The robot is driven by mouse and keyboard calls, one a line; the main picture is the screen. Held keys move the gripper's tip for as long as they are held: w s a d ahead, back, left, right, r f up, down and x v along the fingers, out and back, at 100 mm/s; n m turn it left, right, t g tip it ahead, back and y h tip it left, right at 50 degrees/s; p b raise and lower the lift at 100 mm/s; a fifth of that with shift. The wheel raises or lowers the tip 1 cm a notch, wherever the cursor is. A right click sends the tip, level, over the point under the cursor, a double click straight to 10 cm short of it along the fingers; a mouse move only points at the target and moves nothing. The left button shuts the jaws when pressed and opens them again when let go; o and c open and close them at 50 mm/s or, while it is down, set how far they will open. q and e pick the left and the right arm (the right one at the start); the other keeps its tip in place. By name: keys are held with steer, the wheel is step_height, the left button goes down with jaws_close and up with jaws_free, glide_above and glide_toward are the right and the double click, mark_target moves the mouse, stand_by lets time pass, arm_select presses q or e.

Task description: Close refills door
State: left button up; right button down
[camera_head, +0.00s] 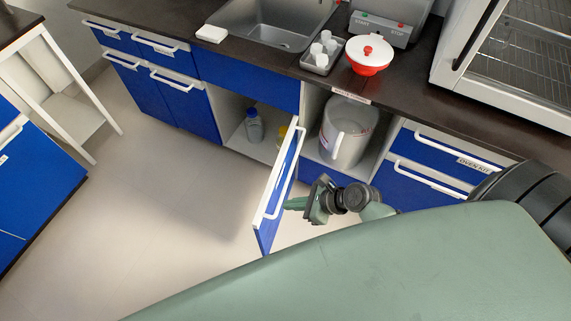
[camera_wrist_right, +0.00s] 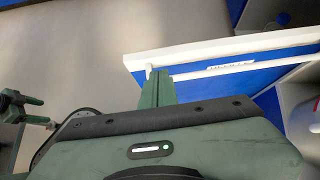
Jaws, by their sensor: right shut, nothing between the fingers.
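The refills door (camera_head: 264,239) is a blue panel with a white top edge and white handle. It stands swung open, sticking out from the cabinet front beside the sink compartment. My right gripper (camera_head: 288,203) is shut and empty on the handle side of the door. Its fingertips (camera_wrist_right: 157,88) lie close to the handle end; I cannot tell whether they touch. A green and black part at the left of the wrist view may be my left gripper (camera_wrist_right: 20,105); its fingers are unclear.
The open compartment holds a bottle (camera_head: 254,126). A large white container (camera_head: 347,134) stands in the compartment right of the door. Blue drawers (camera_head: 432,150) lie farther right. The floor (camera_head: 175,200) left of the door is clear.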

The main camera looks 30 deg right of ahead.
mark_target(265, 207)
steer(key=b+x, duration=0.1)
steer(key=x, duration=0.6)
steer(key=shift+w+a+f, duration=0.2)
steer(key=shift+f, duration=0.05)
